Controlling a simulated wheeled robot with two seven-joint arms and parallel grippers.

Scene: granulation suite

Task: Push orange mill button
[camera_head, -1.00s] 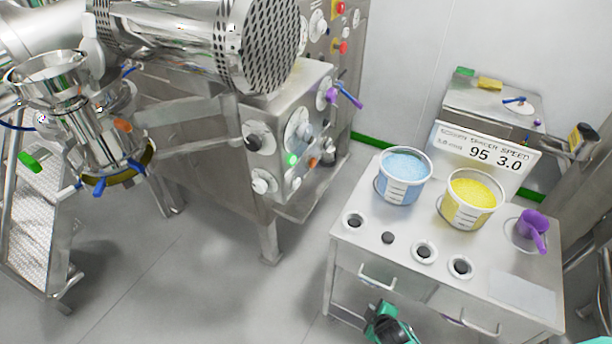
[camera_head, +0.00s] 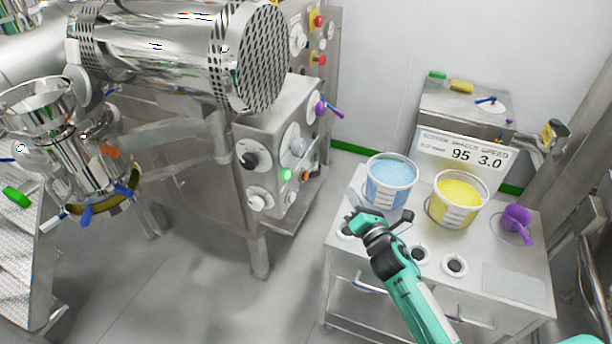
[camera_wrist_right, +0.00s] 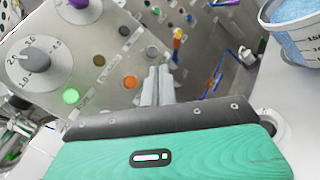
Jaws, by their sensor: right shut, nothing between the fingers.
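The orange button (camera_head: 304,175) is on the front of the steel mill panel, just right of the lit green button (camera_head: 286,175). In the right wrist view the orange button (camera_wrist_right: 130,82) is just left of my finger tips, and the green button (camera_wrist_right: 71,96) is further left. My right gripper (camera_head: 351,197) is shut and empty, over the left end of the bench, apart from the panel and to its right in the head view. Its two fingers (camera_wrist_right: 158,85) lie together and point towards the panel in the wrist view. My left gripper is not in view.
A steel bench (camera_head: 518,285) holds a blue-filled tub (camera_head: 389,190), a yellow-filled tub (camera_head: 455,212) and a purple scoop (camera_head: 517,222). Knobs such as the black one (camera_head: 250,161) and the purple-handled valve (camera_head: 325,109) jut from the panel. Open floor (camera_head: 200,285) lies in front.

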